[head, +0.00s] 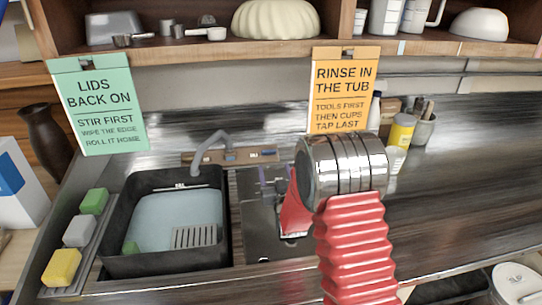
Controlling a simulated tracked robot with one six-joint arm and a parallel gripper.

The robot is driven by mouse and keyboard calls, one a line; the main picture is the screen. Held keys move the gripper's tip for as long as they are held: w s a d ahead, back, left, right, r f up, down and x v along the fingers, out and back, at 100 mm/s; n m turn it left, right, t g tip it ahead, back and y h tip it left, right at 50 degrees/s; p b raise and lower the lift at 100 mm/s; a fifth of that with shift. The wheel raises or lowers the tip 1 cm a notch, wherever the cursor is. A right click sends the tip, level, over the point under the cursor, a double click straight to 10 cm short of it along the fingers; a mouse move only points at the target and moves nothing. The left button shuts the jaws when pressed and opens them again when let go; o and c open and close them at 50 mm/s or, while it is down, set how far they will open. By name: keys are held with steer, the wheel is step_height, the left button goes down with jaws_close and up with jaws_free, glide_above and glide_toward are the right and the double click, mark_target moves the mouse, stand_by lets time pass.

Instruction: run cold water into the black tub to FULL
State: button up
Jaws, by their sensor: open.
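The black tub (111,235) stands at the left of the counter, with pale blue water (170,212) in it. Small pale marks show on its back inner wall, too small to read. The water surface lies below the rim. The grey tap (212,146) curves over the tub's back edge from a brown panel (262,156) with small blue and pale parts. I cannot make out a stream from the spout. My gripper (288,234) is right of the tub, over the dark area beside it. It is open; my wrist hides much of it, and no held thing shows.
Green, grey and yellow sponges (62,267) sit left of the tub. A slotted grey piece (193,237) shows in the tub. A green sign (98,110) and an orange sign (342,95) hang from the shelf. A yellow can (401,130) stands at the back right. The right counter is clear.

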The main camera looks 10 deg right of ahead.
mark_target(270, 153)
steer(key=w, duration=1)
steer(key=shift+w, duration=0.3)
steer(key=c, duration=1.1)
steer(key=shift+o, duration=0.2)
steer(key=shift+d, duration=0.2)
